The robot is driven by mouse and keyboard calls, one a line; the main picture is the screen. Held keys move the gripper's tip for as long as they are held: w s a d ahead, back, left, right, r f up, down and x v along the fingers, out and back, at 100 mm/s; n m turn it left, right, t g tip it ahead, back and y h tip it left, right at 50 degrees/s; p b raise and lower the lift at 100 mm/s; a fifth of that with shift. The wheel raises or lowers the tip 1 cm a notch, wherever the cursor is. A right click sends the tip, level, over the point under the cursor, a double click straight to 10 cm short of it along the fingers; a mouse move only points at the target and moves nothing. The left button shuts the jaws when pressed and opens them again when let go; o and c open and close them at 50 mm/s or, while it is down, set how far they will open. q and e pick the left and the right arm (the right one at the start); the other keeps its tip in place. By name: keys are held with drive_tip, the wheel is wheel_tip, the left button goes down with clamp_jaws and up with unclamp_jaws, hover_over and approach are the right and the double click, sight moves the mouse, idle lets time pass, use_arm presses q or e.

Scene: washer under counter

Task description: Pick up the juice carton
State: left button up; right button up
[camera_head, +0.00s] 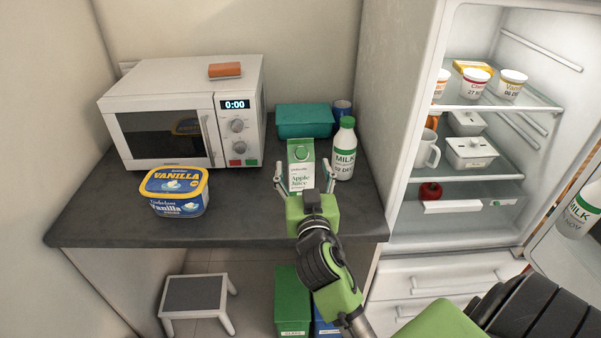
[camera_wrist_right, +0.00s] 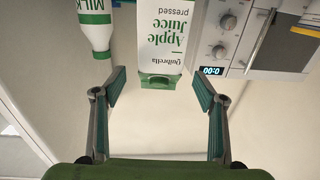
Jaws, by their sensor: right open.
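The juice carton (camera_head: 300,160), white and green with "Apple Juice" on it, stands upright on the dark counter, between the microwave and the milk bottle. My right gripper (camera_head: 305,180) is open in front of it, its fingers to either side of the carton in the head view. In the right wrist view the carton (camera_wrist_right: 163,40) appears upside down, beyond the open fingertips of the right gripper (camera_wrist_right: 160,85) and between them. It is not gripped. The carton's lower part is partly hidden by the gripper in the head view. My left gripper is not in view.
A milk bottle (camera_head: 344,150) stands close on the carton's right. A teal box (camera_head: 304,121) and a blue cup (camera_head: 342,108) are behind. The microwave (camera_head: 160,135) and a vanilla tub (camera_head: 176,192) are to the left. An open fridge (camera_head: 400,170) stands on the right.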

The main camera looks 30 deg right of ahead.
sight(302, 160)
drive_tip(key=shift+w+d, duration=0.2)
drive_tip(key=shift+w, duration=0.15)
drive_tip(key=shift+w+d+r+p, duration=0.2)
drive_tip(key=shift+w+d+p, duration=0.05)
drive_tip(key=shift+w+p, duration=0.15)
drive_tip(key=p+x, duration=0.1)
drive_tip(key=x, duration=0.2)
drive_tip(key=shift+w+p, duration=0.2)
drive_tip(key=shift+p, duration=0.1)
drive_tip(key=shift+w+d+f, duration=0.1)
drive_tip(key=shift+w+d, duration=0.2)
drive_tip(key=shift+w, duration=0.15)
clamp_jaws()
